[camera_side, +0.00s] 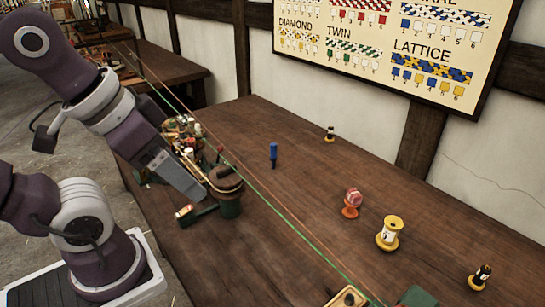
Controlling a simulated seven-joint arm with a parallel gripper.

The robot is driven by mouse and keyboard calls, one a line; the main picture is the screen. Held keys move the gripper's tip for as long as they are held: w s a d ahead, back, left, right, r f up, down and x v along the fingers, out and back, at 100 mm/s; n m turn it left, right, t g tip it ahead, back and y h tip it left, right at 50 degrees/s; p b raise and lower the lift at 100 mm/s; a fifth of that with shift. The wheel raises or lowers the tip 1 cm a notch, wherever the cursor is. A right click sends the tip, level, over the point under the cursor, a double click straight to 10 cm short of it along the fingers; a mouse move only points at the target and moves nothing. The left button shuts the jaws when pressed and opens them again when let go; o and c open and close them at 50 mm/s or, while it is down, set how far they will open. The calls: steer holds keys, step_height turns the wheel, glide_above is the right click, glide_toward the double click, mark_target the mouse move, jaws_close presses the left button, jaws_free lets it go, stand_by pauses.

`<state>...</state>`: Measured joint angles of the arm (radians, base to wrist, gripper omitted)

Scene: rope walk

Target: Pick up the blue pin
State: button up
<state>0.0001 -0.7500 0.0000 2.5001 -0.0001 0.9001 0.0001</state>
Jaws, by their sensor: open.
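The blue pin (273,153) stands upright on the dark wooden table, near its middle, with bare table around it.
Stretched cords (262,187) run diagonally across the table between my gripper and the pin. A yellow spool (389,234), a red-orange item (351,203) and small dark bobbins (330,134) stand rightward. The back middle is clear.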

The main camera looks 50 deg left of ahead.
steer(key=shift+c, duration=0.2)
steer(key=c, duration=0.4)
steer(key=t+y, duration=0.3)
steer(key=t, duration=0.3)
glide_above(271, 145)
steer(key=s+d, duration=0.3)
step_height(271, 145, down, 13)
steer(key=a+f+h, duration=0.1)
steer(key=f, duration=0.2)
steer(key=a+f+t, duration=0.1)
steer(key=f, duration=0.3)
steer(key=a+f+h, duration=0.1)
steer(key=f, duration=0.3)
steer(key=shift+w+f+t+h, duration=0.25)
steer(key=shift+w+t+h, duration=0.05)
steer(key=shift+t, duration=0.1)
steer(key=x, duration=0.7)
steer(key=shift+s+f, duration=0.1)
steer(key=shift+f, duration=0.05)
